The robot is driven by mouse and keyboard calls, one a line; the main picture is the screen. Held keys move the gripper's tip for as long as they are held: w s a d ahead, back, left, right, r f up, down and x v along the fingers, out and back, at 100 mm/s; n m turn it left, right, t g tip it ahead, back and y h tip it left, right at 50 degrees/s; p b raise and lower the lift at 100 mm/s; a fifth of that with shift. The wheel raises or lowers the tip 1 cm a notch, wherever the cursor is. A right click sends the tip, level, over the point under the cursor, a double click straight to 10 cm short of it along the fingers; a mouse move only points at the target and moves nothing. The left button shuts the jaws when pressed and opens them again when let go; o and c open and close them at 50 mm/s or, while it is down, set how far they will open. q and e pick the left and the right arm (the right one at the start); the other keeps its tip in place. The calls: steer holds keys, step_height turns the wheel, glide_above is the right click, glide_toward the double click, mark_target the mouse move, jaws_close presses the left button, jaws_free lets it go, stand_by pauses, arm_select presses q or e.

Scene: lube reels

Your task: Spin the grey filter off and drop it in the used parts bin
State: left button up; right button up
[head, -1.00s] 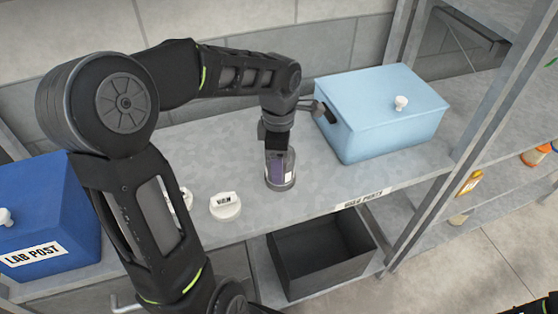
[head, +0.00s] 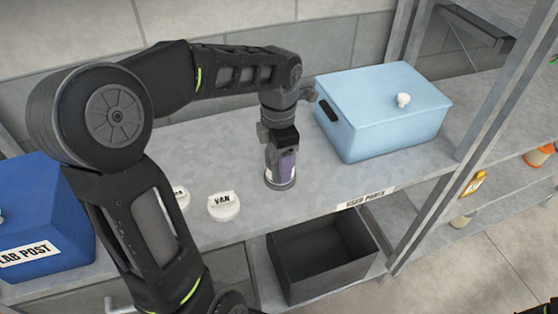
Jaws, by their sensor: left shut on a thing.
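My left gripper (head: 281,160) points down over the shelf top and is shut on a small upright cylinder, which I take for the grey filter (head: 280,183). The filter has a grey rim at its base and a purple and white part on its side. The gripper covers its upper part, and I cannot tell what is under its base. A dark open bin (head: 300,285), which I take for the used parts bin, stands on the lower shelf, below and right of the gripper. Its visible inside looks empty. My right gripper does not show.
A light blue lidded box (head: 380,120) stands right of the gripper. Two white labelled discs, one marked VAN (head: 223,208), lie left of the filter. A blue LAB POST box (head: 45,215) is at the left. A metal upright (head: 445,185) rises right of the bin.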

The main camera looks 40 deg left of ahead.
arm_select(q)
steer(key=n+b, duration=0.1)
steer(key=n, duration=0.2)
steer(key=shift+f+b, duration=0.2)
steer(key=shift+b, duration=0.1)
steer(key=shift+s+d+r+n, duration=0.1)
steer(key=shift+n, duration=1)
steer(key=o, duration=1.8)
steer(key=shift+o, duration=0.3)
steer(key=shift+o, duration=1)
steer(key=shift+r, duration=0.2)
